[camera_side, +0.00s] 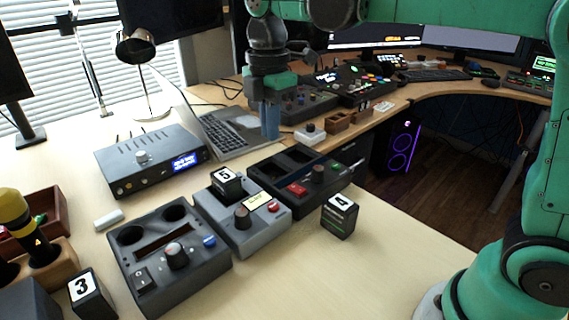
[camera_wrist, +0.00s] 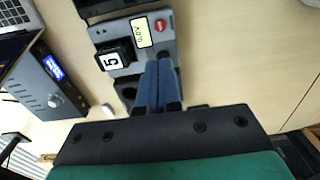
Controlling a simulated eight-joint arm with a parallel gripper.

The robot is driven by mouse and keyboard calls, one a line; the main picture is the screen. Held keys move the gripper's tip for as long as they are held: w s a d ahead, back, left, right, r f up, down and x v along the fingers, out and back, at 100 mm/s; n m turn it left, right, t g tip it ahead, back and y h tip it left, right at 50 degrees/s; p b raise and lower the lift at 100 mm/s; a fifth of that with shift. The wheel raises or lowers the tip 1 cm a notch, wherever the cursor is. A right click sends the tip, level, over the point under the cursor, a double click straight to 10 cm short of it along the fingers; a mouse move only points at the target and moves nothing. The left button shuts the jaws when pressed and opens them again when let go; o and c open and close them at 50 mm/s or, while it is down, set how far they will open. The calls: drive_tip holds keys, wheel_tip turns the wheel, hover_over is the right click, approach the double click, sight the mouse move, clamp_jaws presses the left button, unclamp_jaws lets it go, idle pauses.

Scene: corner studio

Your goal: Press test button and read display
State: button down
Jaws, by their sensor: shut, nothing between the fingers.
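A grey box (camera_side: 240,238) stands on the table in the middle, with a black knob, a yellow display (camera_side: 257,200) and a red button (camera_side: 273,206). In the wrist view the display (camera_wrist: 141,32) shows small dark characters, upside down, perhaps 0.0V. The red button (camera_wrist: 160,25) is beside it. A black block marked 5 (camera_side: 226,182) sits in the box's recess. My gripper (camera_side: 270,136) has blue fingers pointing down, shut and empty, raised beyond the box in the side view. In the wrist view the fingertips (camera_wrist: 158,62) overlap the box's lower part. No contact with the button shows.
Dark control boxes flank the grey one, left (camera_side: 200,270) and right (camera_side: 335,170). A black block marked 4 (camera_side: 340,216) stands at the front right, another marked 3 (camera_side: 88,295) at the left. A device with a lit blue screen (camera_side: 186,161) and a laptop (camera_side: 228,130) stand behind. The front right tabletop is clear.

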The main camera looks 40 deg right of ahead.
sight(272, 206)
idle(0.3)
wheel_tip(272, 206, down, 14)
idle(0.6)
drive_tip(key=shift+f, duration=0.1)
drive_tip(key=shift+f, duration=0.8)
wheel_tip(272, 206, up, 15)
idle(0.4)
drive_tip(key=shift+f, duration=0.1)
idle(0.4)
